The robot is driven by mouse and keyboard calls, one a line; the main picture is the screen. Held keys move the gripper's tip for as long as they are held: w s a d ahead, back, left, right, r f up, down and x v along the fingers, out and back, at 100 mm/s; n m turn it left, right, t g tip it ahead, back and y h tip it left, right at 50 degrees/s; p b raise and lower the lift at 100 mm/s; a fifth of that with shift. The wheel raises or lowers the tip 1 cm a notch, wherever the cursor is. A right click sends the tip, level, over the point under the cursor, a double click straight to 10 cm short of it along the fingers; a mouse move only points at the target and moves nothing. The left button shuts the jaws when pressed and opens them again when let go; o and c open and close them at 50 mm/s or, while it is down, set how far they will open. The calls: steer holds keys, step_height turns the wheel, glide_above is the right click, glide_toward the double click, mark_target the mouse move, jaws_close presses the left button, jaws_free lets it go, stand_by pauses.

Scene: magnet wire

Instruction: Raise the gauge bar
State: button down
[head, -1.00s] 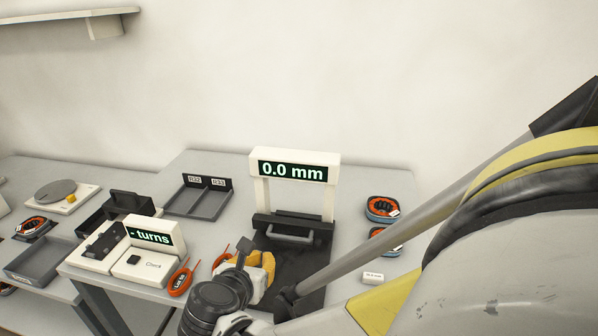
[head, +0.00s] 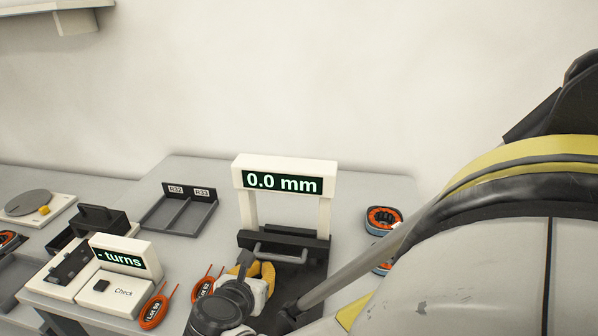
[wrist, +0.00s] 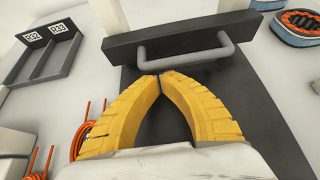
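The gauge bar (head: 284,241) is a dark crossbar low between the white posts of a gauge whose display (head: 283,182) reads 0.0 mm. In the wrist view the bar (wrist: 180,40) spans the top, with a grey U-shaped handle (wrist: 185,55) on its near side. My gripper (head: 262,268) is just in front of the handle. In the wrist view the yellow fingertips of my gripper (wrist: 160,76) meet just short of the handle's left part, with nothing visible between them. Whether the tips touch the handle cannot be told.
A counter reading "- turns" (head: 124,256) stands left, with orange wire coils (head: 154,310) beside it. A two-bay tray (head: 178,212) labelled R32 and R33 is behind left. Orange and blue spools (head: 383,218) stand right of the gauge. A dark plate (wrist: 185,105) lies before the bar.

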mark_target(266, 241)
step_height(266, 241, up, 7)
steer(key=p, duration=0.4)
steer(key=shift+f+p, duration=0.1)
steer(key=shift+p, duration=0.25)
